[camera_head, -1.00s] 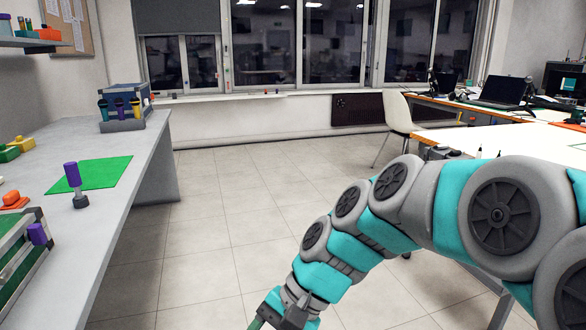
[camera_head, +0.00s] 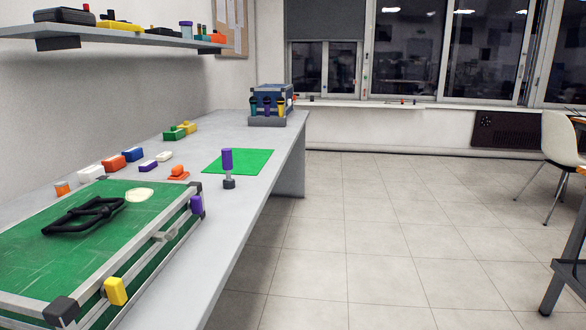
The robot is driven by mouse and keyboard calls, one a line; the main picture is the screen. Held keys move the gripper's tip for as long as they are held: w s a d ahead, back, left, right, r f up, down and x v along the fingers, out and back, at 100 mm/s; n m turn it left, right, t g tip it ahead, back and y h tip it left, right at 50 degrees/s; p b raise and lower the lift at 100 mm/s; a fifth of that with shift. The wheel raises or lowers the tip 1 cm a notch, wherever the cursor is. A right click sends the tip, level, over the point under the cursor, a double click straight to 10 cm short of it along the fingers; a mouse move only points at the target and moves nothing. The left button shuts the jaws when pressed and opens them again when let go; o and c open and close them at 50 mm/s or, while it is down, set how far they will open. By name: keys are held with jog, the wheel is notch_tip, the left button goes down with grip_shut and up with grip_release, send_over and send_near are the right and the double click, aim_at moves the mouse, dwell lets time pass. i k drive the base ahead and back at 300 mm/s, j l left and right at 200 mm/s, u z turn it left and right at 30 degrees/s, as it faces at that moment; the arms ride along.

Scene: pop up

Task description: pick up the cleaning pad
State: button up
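No thing in view is plainly marked as the cleaning pad. A pale, flat, round pad (camera_head: 139,194) lies on the green top of a metal-edged case (camera_head: 30,267) at the lower left, beside a black strap-like object (camera_head: 86,214). A thin green rectangular sheet (camera_head: 238,161) lies flat on the grey bench farther back. I cannot tell for sure which of these is the cleaning pad. My gripper and arm are outside the picture.
The long grey bench (camera_head: 232,228) runs along the left wall. A purple-handled tool (camera_head: 227,167) stands near its front edge. Several coloured blocks and a blue box (camera_head: 272,97) are on it. A shelf (camera_head: 120,37) hangs above.

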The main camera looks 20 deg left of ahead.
aim_at(178, 173)
jog(key=u, duration=1.8)
jog(key=i+l+u, duration=0.1)
jog(key=i, duration=0.3)
jog(key=i+l, duration=0.25)
jog(key=i, duration=0.15)
jog(key=i+l+u, duration=0.15)
jog(key=i, duration=0.2)
